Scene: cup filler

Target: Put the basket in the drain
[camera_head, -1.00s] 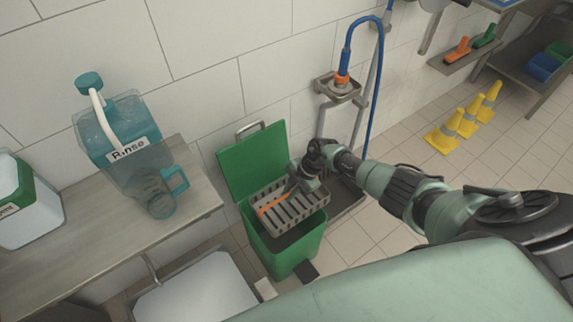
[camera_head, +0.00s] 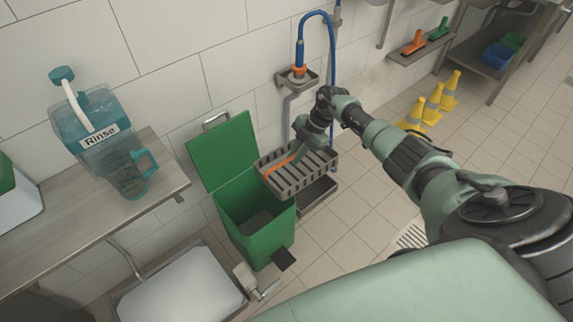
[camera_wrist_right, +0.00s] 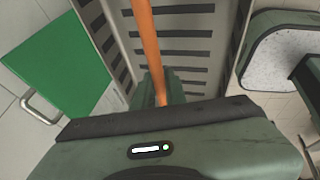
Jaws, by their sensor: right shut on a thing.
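The basket (camera_head: 297,174) is a grey slotted tray with an orange handle. My right gripper (camera_head: 298,150) is shut on the orange handle, and the basket hangs in the air, slightly tilted, at the right of the green bin. In the right wrist view the orange handle (camera_wrist_right: 145,40) runs down to the gripper over the slotted basket floor (camera_wrist_right: 178,48). A dark rectangular recess (camera_head: 318,196), which looks like the drain, lies on the floor by the wall, partly hidden behind the basket. My left gripper is not in view.
The green bin (camera_head: 258,232) stands with its lid (camera_head: 222,152) raised. A hose stand (camera_head: 297,78) is behind the basket. A floor grate (camera_head: 412,237) lies at the right. Yellow cones (camera_head: 432,103) stand farther back. Tiled floor between is clear.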

